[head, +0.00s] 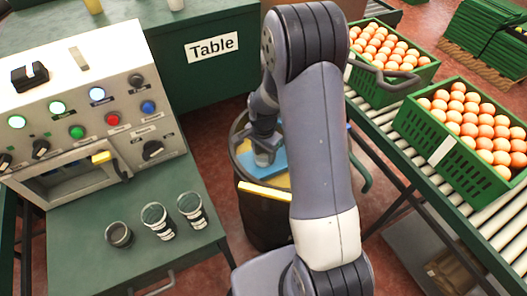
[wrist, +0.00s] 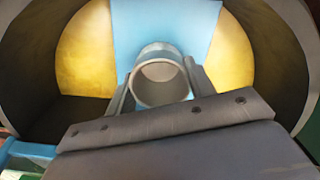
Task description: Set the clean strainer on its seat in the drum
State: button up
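The drum (head: 262,215) is a dark round vessel, partly hidden behind my arm, with a yellow interior and a blue panel (head: 280,160) across it. My gripper (wrist: 160,78) is inside the drum mouth, with one finger on each side of a grey, hollow, cylindrical piece that looks like the strainer (wrist: 159,92). The fingers appear to touch its sides. The strainer also shows small in the head view (head: 263,158), in front of the blue panel. In the wrist view, the blue panel (wrist: 165,22) lies behind it. The seat cannot be made out, nor whether the strainer touches anything beneath it.
A yellow bar (head: 265,191) crosses the drum's front rim.

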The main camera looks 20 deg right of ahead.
jog(key=o, duration=0.5)
jog(key=shift+c, duration=0.2)
notch_tip(320, 180, up, 12)
jog(key=p, duration=0.1)
jog(key=shift+r+p, duration=0.2)
jog(key=shift+p, duration=0.15)
